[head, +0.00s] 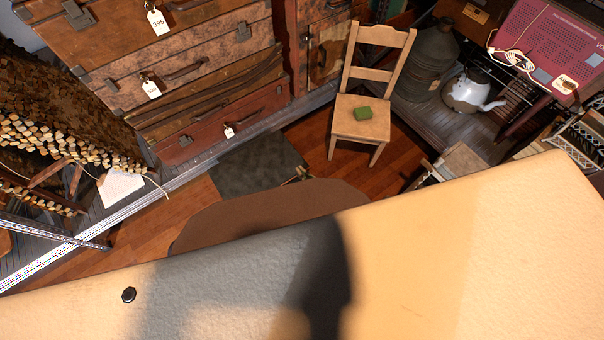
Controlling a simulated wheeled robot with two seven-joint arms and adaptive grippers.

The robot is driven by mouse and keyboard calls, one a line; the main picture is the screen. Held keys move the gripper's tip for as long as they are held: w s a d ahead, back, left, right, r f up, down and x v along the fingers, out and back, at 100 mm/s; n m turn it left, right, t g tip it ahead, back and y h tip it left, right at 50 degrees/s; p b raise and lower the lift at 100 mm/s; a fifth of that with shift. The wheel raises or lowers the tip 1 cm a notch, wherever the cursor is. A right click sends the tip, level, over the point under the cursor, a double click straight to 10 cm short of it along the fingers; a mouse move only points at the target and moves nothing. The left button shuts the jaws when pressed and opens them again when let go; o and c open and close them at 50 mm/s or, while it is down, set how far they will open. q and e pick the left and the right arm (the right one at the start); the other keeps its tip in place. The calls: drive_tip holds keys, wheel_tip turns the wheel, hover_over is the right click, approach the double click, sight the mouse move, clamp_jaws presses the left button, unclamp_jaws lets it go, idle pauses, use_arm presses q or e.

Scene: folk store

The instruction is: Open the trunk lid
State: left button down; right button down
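A large cream panel (480,235) with a grained, leather-like surface fills the bottom of the head view, very close to the camera. It may be the trunk lid, but I cannot tell for sure. It carries a small black round stud (128,295) at the left and a dark shadow across its middle. The panel hides whatever is below and behind it, so the trunk's body and the lid's angle cannot be judged. My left gripper is not visible. I cannot make out the fingers of my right gripper or any contact with the panel.
Behind the panel lie a brown rounded surface (270,205) and a dark flat piece (258,165). A wooden chair (361,130) holds a green block (362,113). Stacked suitcases (200,60) stand at upper left; a white kettle (467,92) is at upper right. Some wooden floor (310,140) is bare.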

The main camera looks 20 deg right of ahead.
drive_tip(key=shift+r, duration=0.15)
drive_tip(key=shift+r+p, duration=1.15)
drive_tip(key=shift+p, duration=0.15)
drive_tip(key=shift+r, duration=0.1)
drive_tip(key=shift+r+p, duration=1.2)
drive_tip(key=shift+p, duration=0.05)
drive_tip(key=shift+r+p, duration=1.2)
drive_tip(key=shift+r, duration=0.1)
drive_tip(key=shift+s, duration=0.15)
drive_tip(key=f+p+v, duration=0.2)
drive_tip(key=p+v, duration=0.1)
drive_tip(key=v, duration=0.7)
drive_tip(key=shift+s+d, duration=0.2)
drive_tip(key=shift+s, duration=0.25)
